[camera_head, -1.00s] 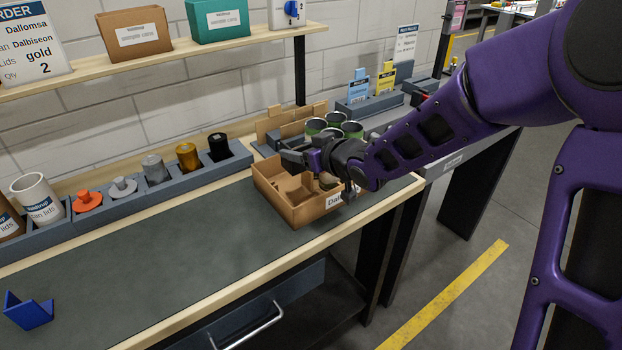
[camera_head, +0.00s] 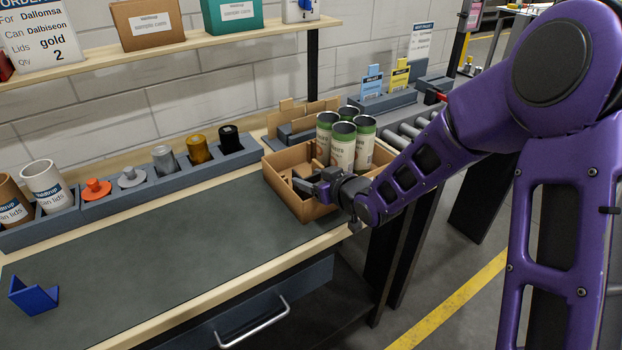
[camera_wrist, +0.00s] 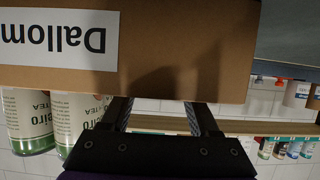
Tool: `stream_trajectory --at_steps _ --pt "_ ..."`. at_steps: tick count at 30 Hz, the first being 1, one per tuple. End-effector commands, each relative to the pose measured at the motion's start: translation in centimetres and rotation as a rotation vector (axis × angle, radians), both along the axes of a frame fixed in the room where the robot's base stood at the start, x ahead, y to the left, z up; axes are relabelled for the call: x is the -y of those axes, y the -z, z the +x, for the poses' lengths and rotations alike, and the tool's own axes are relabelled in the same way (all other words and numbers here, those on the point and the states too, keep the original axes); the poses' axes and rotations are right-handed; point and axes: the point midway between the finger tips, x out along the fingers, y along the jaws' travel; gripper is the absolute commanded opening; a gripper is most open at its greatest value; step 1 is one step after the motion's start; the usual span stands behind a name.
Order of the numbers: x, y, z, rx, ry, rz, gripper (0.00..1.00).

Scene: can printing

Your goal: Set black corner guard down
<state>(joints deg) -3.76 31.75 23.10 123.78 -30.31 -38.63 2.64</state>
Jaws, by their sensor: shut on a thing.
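An open cardboard box (camera_head: 287,198) stands on the bench at its right end. My gripper (camera_head: 318,187) is low at the box's near right side, its fingers reaching past the rim. A dark piece at the fingertips (camera_head: 303,187) looks like the black corner guard, but finger and guard are hard to tell apart. In the wrist view the box wall (camera_wrist: 190,40), with an upside-down "Dallom" label, hides the fingertips (camera_wrist: 160,104) and what they hold. Several green-and-white cans (camera_head: 342,146) stand upright at the box's right; two show in the wrist view (camera_wrist: 27,125).
A blue angled corner piece (camera_head: 34,297) lies at the bench's front left. A grey rack (camera_head: 150,185) of lids and rolls runs along the back. A roller conveyor (camera_head: 410,130) lies right of the box. The middle mat (camera_head: 180,255) is clear.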

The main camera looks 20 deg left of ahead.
Motion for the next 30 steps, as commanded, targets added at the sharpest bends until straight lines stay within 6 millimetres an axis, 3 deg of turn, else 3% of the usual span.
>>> stream_trajectory --at_steps 3,4,5,17,30 --pt "0.0 0.5 0.0 0.0 0.0 0.0 0.09" --pt "0.0 0.3 0.0 0.0 0.0 0.0 0.67" --pt "0.0 0.3 0.0 0.0 0.0 0.0 0.72" --pt "0.0 -0.3 0.0 0.0 0.0 0.0 0.74" --pt "6.2 -3.6 -5.1 0.001 0.004 -0.001 0.74"
